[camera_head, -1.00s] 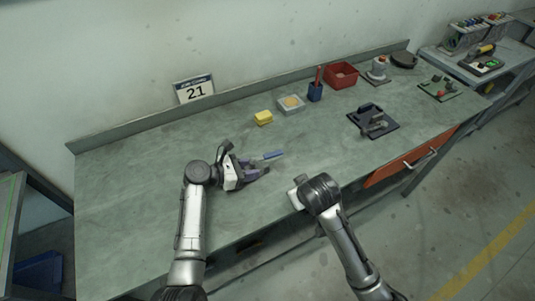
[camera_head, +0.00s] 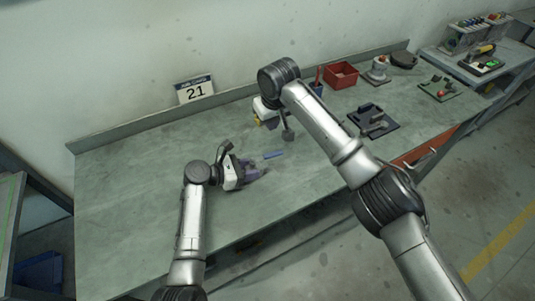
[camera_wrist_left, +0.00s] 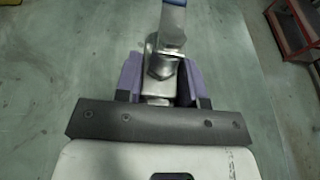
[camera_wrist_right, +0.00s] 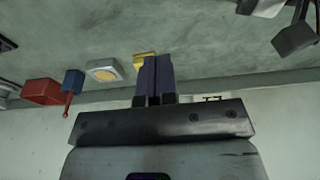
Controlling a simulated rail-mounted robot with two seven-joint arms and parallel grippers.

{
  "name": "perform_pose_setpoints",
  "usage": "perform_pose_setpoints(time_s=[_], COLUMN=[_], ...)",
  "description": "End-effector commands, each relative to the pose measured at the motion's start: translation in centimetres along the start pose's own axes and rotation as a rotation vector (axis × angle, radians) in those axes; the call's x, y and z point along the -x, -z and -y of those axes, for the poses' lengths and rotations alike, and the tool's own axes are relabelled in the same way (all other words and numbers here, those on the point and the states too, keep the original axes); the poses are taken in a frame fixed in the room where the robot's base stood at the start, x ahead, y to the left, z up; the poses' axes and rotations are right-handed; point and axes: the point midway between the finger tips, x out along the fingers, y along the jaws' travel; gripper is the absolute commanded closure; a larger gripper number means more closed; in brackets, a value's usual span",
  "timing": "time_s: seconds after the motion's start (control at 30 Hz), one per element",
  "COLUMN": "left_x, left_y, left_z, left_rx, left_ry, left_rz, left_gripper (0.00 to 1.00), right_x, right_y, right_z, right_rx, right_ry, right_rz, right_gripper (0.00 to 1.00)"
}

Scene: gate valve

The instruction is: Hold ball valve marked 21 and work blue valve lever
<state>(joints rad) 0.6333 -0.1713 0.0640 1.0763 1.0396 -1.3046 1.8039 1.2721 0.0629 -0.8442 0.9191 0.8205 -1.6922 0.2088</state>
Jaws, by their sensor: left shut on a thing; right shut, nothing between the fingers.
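The metal ball valve (camera_wrist_left: 160,62) sits between the purple fingers of my left gripper (camera_wrist_left: 160,85), which is shut on it low over the bench. Its blue lever (camera_head: 273,154) points right, away from the gripper, in the head view. The lever's near end (camera_wrist_left: 174,3) shows at the top of the left wrist view. The sign marked 21 (camera_head: 195,89) stands at the wall behind. My right gripper (camera_wrist_right: 156,62) is shut and empty over the back of the bench, apart from the lever. Its fingertips are hard to make out in the head view.
A yellow block (camera_wrist_right: 144,58) lies near my right fingers in the right wrist view. A grey box (camera_wrist_right: 104,71), a blue holder (camera_wrist_right: 73,80) and a red bin (camera_head: 341,75) stand along the back. A black fixture (camera_head: 373,122) lies right. The bench's left part is clear.

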Motion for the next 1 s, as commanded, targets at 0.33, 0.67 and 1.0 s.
perform_pose_setpoints(time_s=[0.33,0.67,1.0], left_x=[0.0,0.0,0.0], left_y=[0.1,0.1,0.1], left_z=[0.0,0.0,0.0], left_rx=[0.001,0.001,0.001], left_ry=[-0.001,0.000,0.000], left_rz=[-0.001,-0.001,-0.001], left_gripper=[0.88,0.88,0.88], right_x=[-2.3,-5.2,-6.1], right_y=[-0.4,-1.0,-1.1], right_z=[-0.2,-0.1,-0.1], right_rx=[-0.014,-0.013,-0.012], right_ry=[0.004,0.006,0.004], right_rz=[0.008,0.007,0.006], right_gripper=[1.00,1.00,1.00])
